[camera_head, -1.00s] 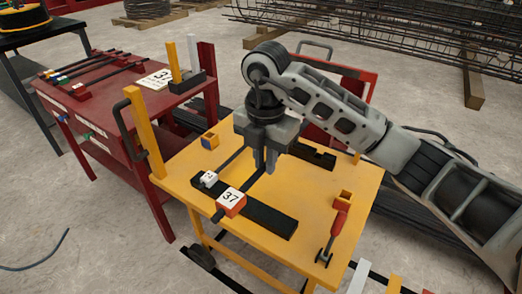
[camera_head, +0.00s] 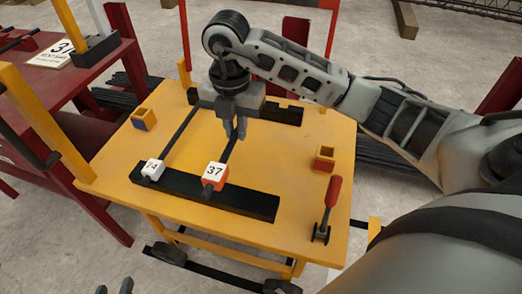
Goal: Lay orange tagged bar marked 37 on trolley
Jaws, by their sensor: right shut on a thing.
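The bar with the orange tag marked 37 (camera_head: 214,175) extends from the front black support (camera_head: 245,201) toward the rear black support (camera_head: 283,115) on the yellow trolley (camera_head: 304,222). My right gripper (camera_head: 236,135) is shut on this dark bar behind its tag, low over the trolley top. I cannot tell whether the bar touches both supports. A second dark bar with a white tag (camera_head: 152,170) lies to its left across the supports. My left gripper (camera_head: 114,287) shows only as two dark, parted fingertips at the bottom edge.
A red table (camera_head: 90,70) with a sign marked 37 (camera_head: 60,51) stands beyond the trolley's left side.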

